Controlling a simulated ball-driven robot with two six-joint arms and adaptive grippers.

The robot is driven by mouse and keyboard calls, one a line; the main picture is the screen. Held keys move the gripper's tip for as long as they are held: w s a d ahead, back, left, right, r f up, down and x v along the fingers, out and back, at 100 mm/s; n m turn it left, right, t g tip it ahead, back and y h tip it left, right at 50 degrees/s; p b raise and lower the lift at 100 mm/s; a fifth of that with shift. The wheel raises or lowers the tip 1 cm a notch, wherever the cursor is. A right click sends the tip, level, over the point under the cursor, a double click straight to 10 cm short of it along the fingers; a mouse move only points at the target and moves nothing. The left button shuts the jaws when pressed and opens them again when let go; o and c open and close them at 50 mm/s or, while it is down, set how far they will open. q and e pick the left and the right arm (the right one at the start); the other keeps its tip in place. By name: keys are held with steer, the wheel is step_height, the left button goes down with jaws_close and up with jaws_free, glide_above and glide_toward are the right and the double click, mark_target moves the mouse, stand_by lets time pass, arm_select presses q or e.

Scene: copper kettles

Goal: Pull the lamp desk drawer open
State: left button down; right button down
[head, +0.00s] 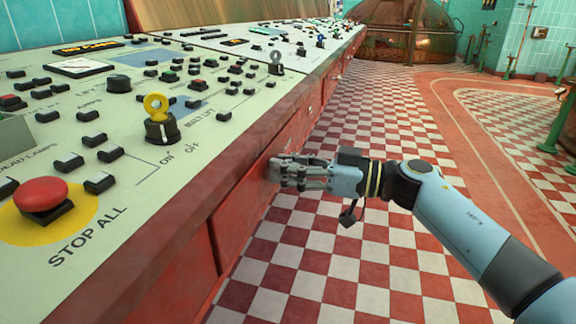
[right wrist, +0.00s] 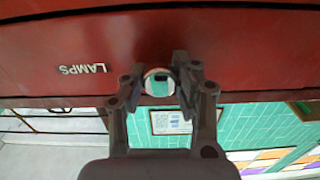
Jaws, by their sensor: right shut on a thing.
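The lamp desk drawer has a red front (right wrist: 215,55) with the white word LAMPS on it in the right wrist view. A round, shiny knob (right wrist: 158,83) sits on this front, between the two fingers of my right gripper (right wrist: 159,84). The fingers are closed on the knob from both sides. In the head view my right gripper (head: 281,170) is against the red front of the desk, below the worktop edge, and hides the knob. I cannot tell in these views whether the drawer stands out from the desk. My left gripper is not in view.
The control desk (head: 225,135) carries many switches, a yellow key switch (head: 158,118) and a red stop button (head: 41,198). The red and white checkered floor (head: 330,255) beside it is clear. A copper kettle (head: 405,28) and green railing posts (head: 560,115) stand farther back.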

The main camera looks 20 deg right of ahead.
steer(key=shift+d, duration=0.1)
